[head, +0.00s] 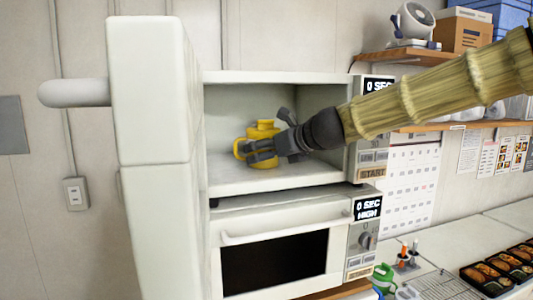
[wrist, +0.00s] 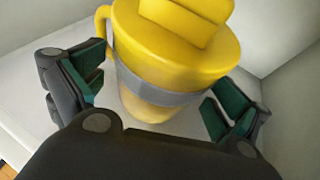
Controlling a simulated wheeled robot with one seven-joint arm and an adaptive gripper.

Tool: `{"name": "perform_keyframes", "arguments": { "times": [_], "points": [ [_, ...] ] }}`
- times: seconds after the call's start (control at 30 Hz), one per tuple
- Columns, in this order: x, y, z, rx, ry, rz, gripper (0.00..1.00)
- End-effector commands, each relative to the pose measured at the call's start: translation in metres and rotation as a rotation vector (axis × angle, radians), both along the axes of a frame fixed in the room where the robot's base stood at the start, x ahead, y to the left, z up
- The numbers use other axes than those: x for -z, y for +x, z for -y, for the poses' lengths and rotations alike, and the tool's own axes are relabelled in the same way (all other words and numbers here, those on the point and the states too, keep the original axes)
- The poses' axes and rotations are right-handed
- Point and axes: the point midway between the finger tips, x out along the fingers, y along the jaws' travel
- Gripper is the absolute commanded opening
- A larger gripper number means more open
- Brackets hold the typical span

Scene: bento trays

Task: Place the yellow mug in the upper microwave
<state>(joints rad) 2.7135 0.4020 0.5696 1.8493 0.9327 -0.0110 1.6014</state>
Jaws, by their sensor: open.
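The yellow mug (head: 262,131) stands upright inside the upper microwave (head: 222,187), on its floor. The mug has a lid, a handle on its left and a grey band, clear in the wrist view (wrist: 170,55). The upper microwave's door (head: 155,95) is swung open to the left. My gripper (head: 268,150) reaches into the cavity from the right. In the wrist view its fingers (wrist: 155,100) are open on either side of the mug, with gaps visible between finger pads and mug. In the head view the gripper hides part of the mug's lower body.
A second microwave (head: 275,258) sits below with its door shut. A shelf (head: 400,55) with a fan and boxes is on the right wall.

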Motion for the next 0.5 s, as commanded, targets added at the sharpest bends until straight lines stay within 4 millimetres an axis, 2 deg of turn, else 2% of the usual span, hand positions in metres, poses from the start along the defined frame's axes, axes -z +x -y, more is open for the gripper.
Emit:
{"name": "perform_keyframes", "arguments": {
  "times": [0.5],
  "points": [
    [-0.020,-0.040,0.032,-0.001,-0.001,0.003,0.99]
  ]
}}
